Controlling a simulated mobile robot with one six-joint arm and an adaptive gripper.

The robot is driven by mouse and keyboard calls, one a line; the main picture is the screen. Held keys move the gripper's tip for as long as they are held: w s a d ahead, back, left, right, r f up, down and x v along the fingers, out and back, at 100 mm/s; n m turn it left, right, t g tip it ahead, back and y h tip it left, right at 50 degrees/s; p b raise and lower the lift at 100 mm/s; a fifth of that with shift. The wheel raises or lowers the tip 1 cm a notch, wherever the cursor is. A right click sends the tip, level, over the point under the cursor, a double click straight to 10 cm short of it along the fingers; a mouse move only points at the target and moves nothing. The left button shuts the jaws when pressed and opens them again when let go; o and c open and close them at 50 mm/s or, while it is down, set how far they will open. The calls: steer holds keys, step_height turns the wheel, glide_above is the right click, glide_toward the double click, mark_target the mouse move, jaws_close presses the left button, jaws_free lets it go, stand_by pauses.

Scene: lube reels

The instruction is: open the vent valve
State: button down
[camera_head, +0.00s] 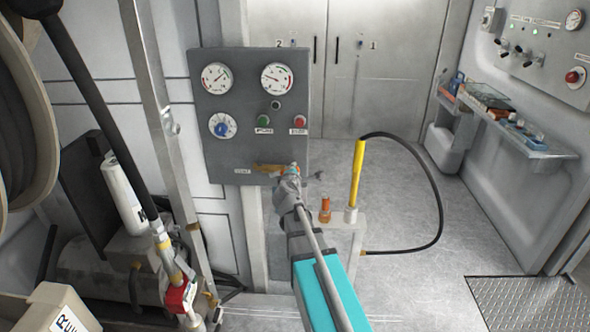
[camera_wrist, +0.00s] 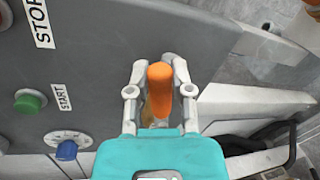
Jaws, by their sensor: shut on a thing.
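The vent valve (camera_head: 264,168) sits at the bottom of the grey gauge panel, beside a small label. Its brass part shows left of my gripper (camera_head: 290,174). In the wrist view, the valve's orange handle (camera_wrist: 160,77) stands between the two fingers of my gripper (camera_wrist: 158,66). The fingers are shut on it from both sides. The orange end sticks up past the fingers toward the camera. The rest of the valve is mostly hidden behind the handle and fingers, so its angle is hard to tell.
The grey panel (camera_head: 215,145) carries three dials, a green start button (camera_head: 263,121) and a red stop button (camera_head: 299,121). Right of my arm stand an orange-brown fitting (camera_head: 325,208) and a yellow-handled tool (camera_head: 356,175) with a black hose (camera_head: 440,210). The floor farther right is clear.

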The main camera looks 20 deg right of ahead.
steer(key=f+m+b, duration=0.2)
steer(key=m, duration=0.1)
steer(key=shift+s+d+f+y, duration=0.2)
steer(key=shift+s+f+y, duration=0.1)
steer(key=shift+s+f, duration=0.05)
stand_by(0.3)
steer(key=c, duration=0.5)
jaws_free()
steer(key=shift+w, duration=0.1)
steer(key=shift+w, duration=0.1)
steer(key=shift+d, duration=0.1)
